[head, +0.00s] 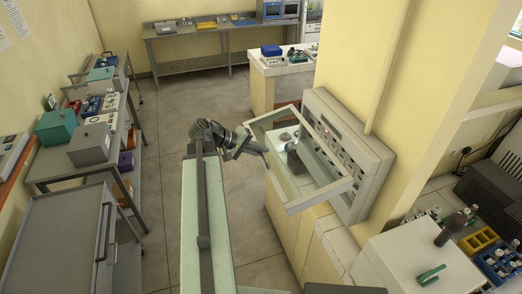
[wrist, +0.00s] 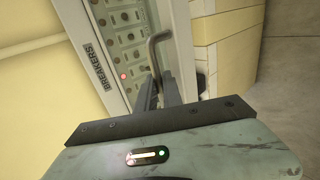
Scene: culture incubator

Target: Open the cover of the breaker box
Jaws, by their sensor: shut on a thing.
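The breaker box (head: 373,165) is a pale panel with rows of breakers on the yellow wall. Its cover (head: 320,198), a pale frame around a clear pane, stands swung out from the box at a wide angle. In the wrist view the panel face (wrist: 128,52) shows a BREAKERS label and a lit red lamp. My gripper (head: 262,151) is at the cover's outer left edge. In the wrist view its fingers (wrist: 160,92) are shut on the grey bent handle (wrist: 157,48) of the cover. The fingertips are small and partly hidden in the head view.
A counter (head: 318,232) with small items stands below the box. A white bench (head: 415,255) with a green item is at the lower right. Laboratory tables (head: 72,172) line the left wall. Open floor (head: 165,110) lies between them and my arm.

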